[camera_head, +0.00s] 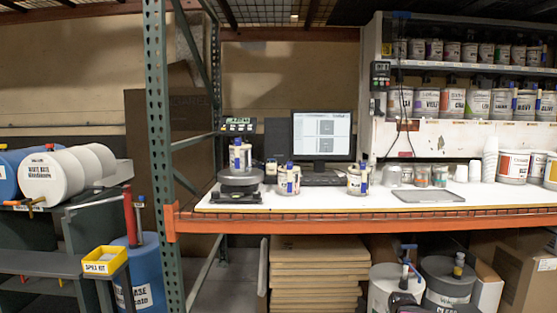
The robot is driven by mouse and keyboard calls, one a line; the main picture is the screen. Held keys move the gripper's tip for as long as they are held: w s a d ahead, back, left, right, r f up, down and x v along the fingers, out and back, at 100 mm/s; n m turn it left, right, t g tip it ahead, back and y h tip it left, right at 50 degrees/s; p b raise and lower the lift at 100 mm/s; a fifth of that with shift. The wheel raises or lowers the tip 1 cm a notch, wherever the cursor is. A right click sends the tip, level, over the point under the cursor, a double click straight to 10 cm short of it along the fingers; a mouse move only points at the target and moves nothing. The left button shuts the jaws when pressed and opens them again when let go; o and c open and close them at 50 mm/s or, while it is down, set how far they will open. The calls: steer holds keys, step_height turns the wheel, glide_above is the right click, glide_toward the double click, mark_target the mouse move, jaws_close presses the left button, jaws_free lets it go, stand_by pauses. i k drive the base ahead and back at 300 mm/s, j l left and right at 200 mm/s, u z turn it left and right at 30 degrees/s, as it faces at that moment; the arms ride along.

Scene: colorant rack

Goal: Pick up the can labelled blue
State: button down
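No can label reads clearly as blue from here. Three small cans with blue parts stand on the white bench top: one upright on a round scale (240,156), one in the middle (289,179), and one to the right of the keyboard (357,180). Their lettering is too small to read. Larger cans with coloured labels line the shelf at the right, including a navy-looking one (525,104) and a violet-looking one (427,103). A smaller row stands on the shelf above.
A green rack post (155,130) and the orange beam (390,218) frame the bench. White drums (50,178) lie on a cart at left. Flat boards (315,275) are stacked below.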

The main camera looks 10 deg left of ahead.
mark_target(239, 155)
steer(key=u, duration=1.25)
